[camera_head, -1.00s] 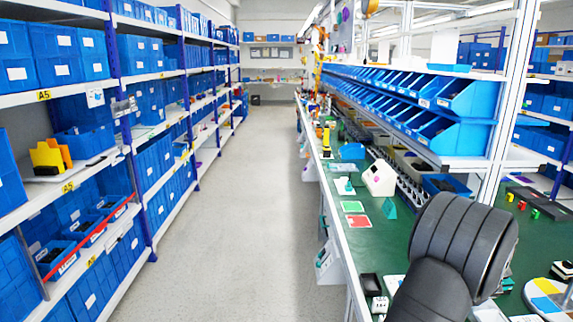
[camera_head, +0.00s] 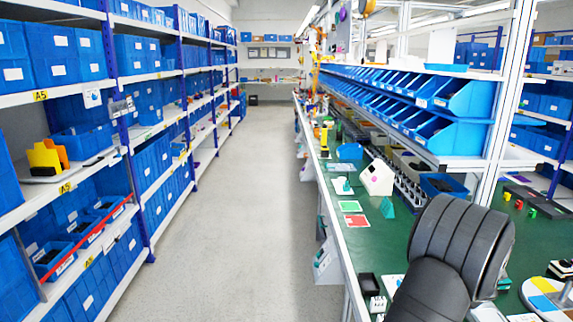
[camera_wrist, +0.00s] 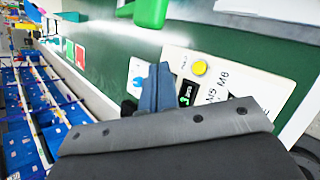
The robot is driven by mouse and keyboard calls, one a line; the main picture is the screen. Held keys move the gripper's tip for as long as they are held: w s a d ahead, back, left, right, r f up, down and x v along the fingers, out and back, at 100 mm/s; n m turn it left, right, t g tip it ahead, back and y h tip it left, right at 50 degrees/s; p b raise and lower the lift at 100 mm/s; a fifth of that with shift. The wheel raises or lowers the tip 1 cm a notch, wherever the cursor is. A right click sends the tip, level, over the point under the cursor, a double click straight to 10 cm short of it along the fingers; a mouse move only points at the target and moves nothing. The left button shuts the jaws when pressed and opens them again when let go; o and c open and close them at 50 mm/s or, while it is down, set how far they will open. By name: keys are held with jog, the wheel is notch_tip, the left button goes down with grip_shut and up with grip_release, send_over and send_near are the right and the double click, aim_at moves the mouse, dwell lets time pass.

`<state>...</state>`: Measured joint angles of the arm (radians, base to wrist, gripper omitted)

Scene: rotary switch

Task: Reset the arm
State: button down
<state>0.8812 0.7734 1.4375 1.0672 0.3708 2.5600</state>
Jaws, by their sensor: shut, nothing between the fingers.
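My gripper (camera_wrist: 157,88) shows in the wrist view as two grey-blue fingers lying together, shut and empty. A pale panel (camera_wrist: 225,85) lies beyond and to the right of the fingers. It carries a round yellow button (camera_wrist: 199,67) and a small black switch-like part (camera_wrist: 187,95) with a green mark, just right of the fingertips. I cannot tell whether the fingers touch the panel; a gap seems to show. My dark arm covers the lower right of the head view, and the gripper is hidden there.
A green workbench (camera_head: 400,235) runs along the right, with blue bins (camera_head: 440,125) above it. A white sloped box (camera_head: 377,178) and a black box (camera_head: 369,285) stand on it. A green object (camera_wrist: 152,12) is above the fingers in the wrist view. The aisle floor (camera_head: 230,220) is clear.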

notch_tip(320, 180, down, 4)
jog(key=shift+r, duration=0.1)
notch_tip(320, 180, up, 5)
notch_tip(320, 180, down, 5)
jog(key=shift+f, duration=0.15)
jog(key=shift+r, duration=0.35)
dwell(0.4)
